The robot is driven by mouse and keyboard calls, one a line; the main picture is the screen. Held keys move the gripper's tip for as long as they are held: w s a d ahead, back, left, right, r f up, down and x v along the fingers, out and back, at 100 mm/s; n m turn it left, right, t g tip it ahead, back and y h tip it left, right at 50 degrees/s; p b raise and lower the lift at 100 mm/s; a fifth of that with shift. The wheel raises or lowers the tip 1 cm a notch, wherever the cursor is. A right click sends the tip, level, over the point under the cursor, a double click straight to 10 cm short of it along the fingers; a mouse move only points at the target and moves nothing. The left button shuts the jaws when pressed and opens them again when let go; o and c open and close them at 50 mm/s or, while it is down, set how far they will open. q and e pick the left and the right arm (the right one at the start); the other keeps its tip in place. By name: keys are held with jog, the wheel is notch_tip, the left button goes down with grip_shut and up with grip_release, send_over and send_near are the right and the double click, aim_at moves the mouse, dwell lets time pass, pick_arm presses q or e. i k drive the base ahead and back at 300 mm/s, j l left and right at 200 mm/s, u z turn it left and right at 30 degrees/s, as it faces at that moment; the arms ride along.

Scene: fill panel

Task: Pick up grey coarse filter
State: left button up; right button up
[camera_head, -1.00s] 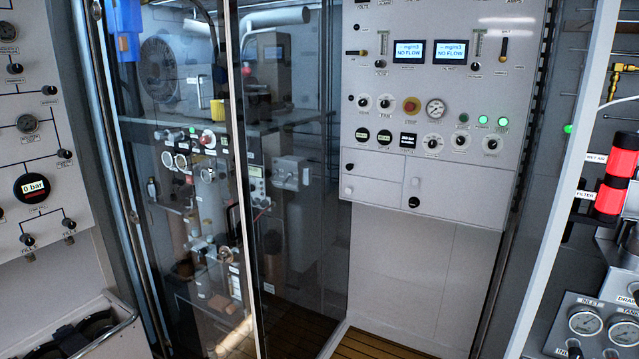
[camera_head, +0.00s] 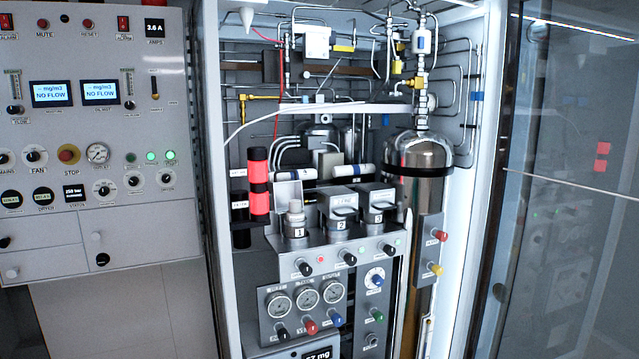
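Neither of my grippers is in view. I cannot tell for sure which part is the grey coarse filter. Inside the open cabinet, a metal filter block holds housings 1 (camera_head: 296,226), 2 (camera_head: 341,210) and 3 (camera_head: 379,207). Housing 1 has a narrow grey upright top, while 2 and 3 have wider blocky tops. White cylinders with dark bands lie behind them, one on the left (camera_head: 296,175) and one on the right (camera_head: 346,170). A red and black cylinder (camera_head: 258,181) stands upright at the left.
A steel tank (camera_head: 420,178) stands right of the housings. Gauges and knobs fill the panel (camera_head: 306,297) below. A control panel (camera_head: 95,125) is at the left. A glass door (camera_head: 570,200) is at the right. Thin pipes crowd the cabinet's top.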

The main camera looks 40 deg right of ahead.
aim_at(294, 214)
jog(key=z, duration=1.1)
jog(key=l, duration=0.1)
jog(key=i, duration=0.05)
